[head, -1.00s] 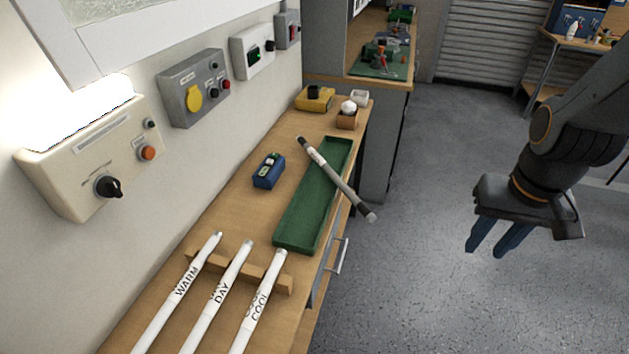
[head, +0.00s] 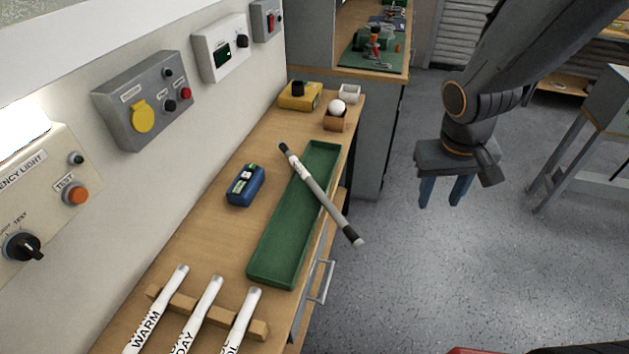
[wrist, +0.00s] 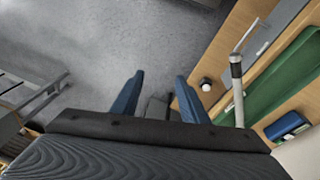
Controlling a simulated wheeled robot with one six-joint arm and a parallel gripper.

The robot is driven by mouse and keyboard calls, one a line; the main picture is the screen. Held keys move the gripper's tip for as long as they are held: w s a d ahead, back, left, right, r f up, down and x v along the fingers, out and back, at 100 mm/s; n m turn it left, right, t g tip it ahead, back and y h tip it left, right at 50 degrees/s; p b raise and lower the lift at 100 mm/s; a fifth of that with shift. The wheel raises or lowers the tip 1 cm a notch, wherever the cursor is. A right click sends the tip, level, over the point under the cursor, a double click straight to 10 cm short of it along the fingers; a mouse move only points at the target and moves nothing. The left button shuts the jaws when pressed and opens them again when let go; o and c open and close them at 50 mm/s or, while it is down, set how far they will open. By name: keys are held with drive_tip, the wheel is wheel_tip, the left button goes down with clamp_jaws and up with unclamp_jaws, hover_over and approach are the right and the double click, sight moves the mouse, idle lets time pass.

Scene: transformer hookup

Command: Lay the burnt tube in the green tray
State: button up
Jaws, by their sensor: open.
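The burnt tube (head: 321,195), grey-white with dark ends, lies slantwise across the green tray (head: 265,269). Its lower right end sticks out past the tray and the bench edge, over the floor. In the wrist view the tube (wrist: 238,93) and the tray (wrist: 264,98) show at the right. My gripper (head: 440,204) is open and empty, above the floor to the right of the bench, apart from the tube.
White tubes marked WARM and DAY, and a third partly cut off, rest on a wooden rack (head: 207,313). A blue device (head: 246,186) lies left of the tray. A yellow box (head: 300,96) and a small brown box (head: 336,121) stand behind. A drawer handle (head: 322,282) juts from the bench front.

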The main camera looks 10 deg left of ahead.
drive_tip(key=w+a+f+n+t, duration=0.1)
drive_tip(key=w+a+n, duration=0.15)
drive_tip(key=a, duration=0.45)
drive_tip(key=w+a+f+n+t, duration=0.1)
drive_tip(key=w+a+f, duration=0.1)
drive_tip(key=w+a, duration=0.35)
drive_tip(key=n+t+y, duration=0.1)
drive_tip(key=n+y, duration=0.1)
drive_tip(key=n, duration=0.1)
approach(313, 185)
drive_tip(key=x, duration=0.2)
drive_tip(key=shift+x, duration=3.25)
clamp_jaws()
